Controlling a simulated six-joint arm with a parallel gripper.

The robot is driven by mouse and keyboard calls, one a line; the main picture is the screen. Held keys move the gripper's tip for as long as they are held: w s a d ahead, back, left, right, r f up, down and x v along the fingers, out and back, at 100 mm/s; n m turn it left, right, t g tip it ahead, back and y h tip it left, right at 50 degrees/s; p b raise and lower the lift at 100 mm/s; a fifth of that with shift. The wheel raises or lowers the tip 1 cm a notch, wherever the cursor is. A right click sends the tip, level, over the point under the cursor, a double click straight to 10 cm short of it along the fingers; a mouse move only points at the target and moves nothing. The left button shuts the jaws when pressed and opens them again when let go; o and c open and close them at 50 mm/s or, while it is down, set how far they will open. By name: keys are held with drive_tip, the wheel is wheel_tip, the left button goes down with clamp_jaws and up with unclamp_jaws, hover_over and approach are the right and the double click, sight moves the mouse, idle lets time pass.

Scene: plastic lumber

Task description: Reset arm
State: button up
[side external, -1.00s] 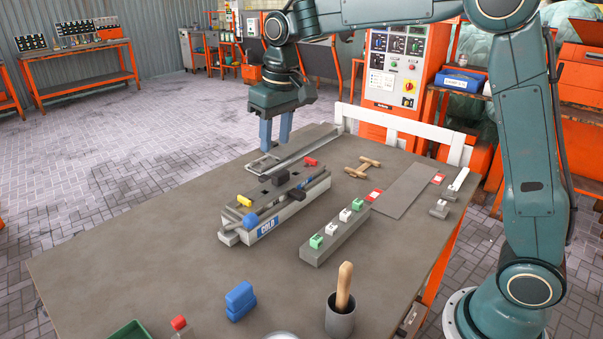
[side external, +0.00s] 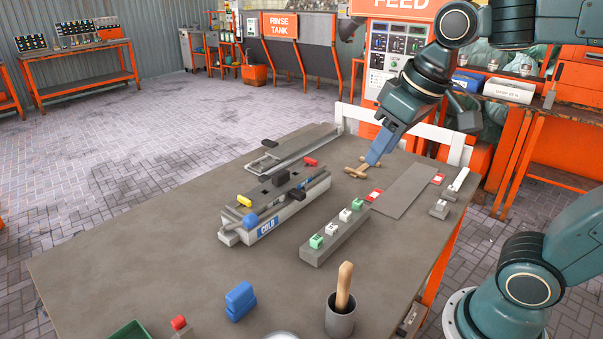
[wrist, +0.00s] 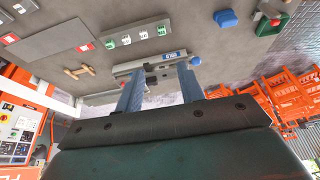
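My gripper (side external: 374,160) hangs tilted above the back right part of the table. In the side external view its blue fingers overlap the small wooden piece (side external: 357,172), and this view does not show the height between them. In the wrist view my gripper (wrist: 158,74) has its two blue fingers apart with nothing held between them. The wooden piece (wrist: 78,72) lies well to the left of the fingers there. The grey block labelled COLD (side external: 272,222) sits on the table, with yellow, blue, red and black parts on it.
A grey strip with green and white buttons (side external: 335,236), a flat grey plate (side external: 404,191), a blue block (side external: 240,301) and a cup with a wooden handle (side external: 341,318) stand on the table (side external: 130,255). A white rail (side external: 430,135) runs along the back edge.

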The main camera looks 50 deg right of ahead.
drive_tip(key=s+f+t, duration=0.1)
drive_tip(key=s+f, duration=0.2)
drive_tip(key=s, duration=0.4)
drive_tip(key=shift+s+d+f, duration=0.25)
drive_tip(key=shift+s+f, duration=0.1)
drive_tip(key=shift+f, duration=0.05)
